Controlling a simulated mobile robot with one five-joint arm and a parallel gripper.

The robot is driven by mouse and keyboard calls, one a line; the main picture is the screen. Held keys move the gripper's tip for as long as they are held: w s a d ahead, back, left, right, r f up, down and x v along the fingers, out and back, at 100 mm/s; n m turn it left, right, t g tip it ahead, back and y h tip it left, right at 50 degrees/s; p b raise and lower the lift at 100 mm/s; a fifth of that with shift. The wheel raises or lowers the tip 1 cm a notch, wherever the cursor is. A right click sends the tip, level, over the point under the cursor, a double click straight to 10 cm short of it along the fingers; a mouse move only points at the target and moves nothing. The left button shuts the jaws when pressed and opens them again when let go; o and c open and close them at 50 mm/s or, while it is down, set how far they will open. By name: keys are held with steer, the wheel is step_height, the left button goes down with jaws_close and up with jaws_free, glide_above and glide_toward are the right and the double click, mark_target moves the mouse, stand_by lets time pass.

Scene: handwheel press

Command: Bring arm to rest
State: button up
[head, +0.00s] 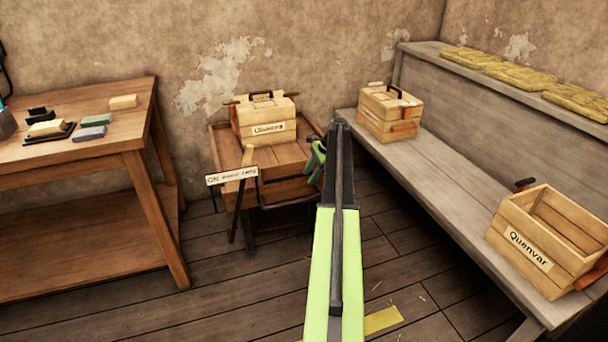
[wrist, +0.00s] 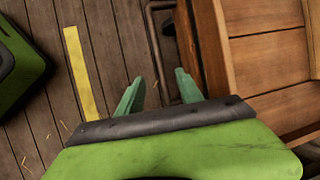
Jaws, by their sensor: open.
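My gripper (head: 318,160) is in the head view at the far end of my green and black arm, beside the right side of a small wooden stand (head: 221,150). In the wrist view my gripper (wrist: 157,88) shows two green fingers spread apart with nothing between them. The floor and a dark metal bar (wrist: 157,50) lie beyond the fingers. The wooden side of the stand (wrist: 265,60) is close on the right in that view. My arm hides part of the stand's right side in the head view.
A wooden box labelled Quenvar (head: 527,252) and another wooden box (head: 388,112) stand on the grey bench (head: 440,185) at right. A labelled box (head: 266,118) sits on the stand, with a sign (head: 231,176) in front. A workbench (head: 130,140) is at left. Floor between is clear.

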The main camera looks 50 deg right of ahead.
steer(key=p+v, duration=0.1)
steer(key=v, duration=0.2)
stand_by(0.4)
steer(key=w+a+f+n+g, duration=0.1)
steer(key=w+a+n, duration=0.25)
steer(key=a, duration=0.95)
steer(key=w+a+n+g, duration=0.15)
steer(key=a+n, duration=0.35)
steer(key=a, duration=0.9)
steer(key=w+a+f+n+g, duration=0.1)
steer(key=w+a+n, duration=0.25)
steer(key=a, duration=0.95)
steer(key=s+a+n+h, duration=0.1)
steer(key=s+a+n, duration=0.3)
steer(key=a, duration=0.5)
steer(key=s+a+n+h, duration=0.1)
steer(key=s+a+n, duration=0.3)
steer(key=a, duration=0.6)
steer(key=s+a+n+h, duration=0.1)
steer(key=s+a+n, duration=0.3)
steer(key=a, duration=0.5)
step_height(320, 180, up, 27)
steer(key=w+p, duration=0.1)
steer(key=p, duration=2.6)
steer(key=shift+g, duration=0.35)
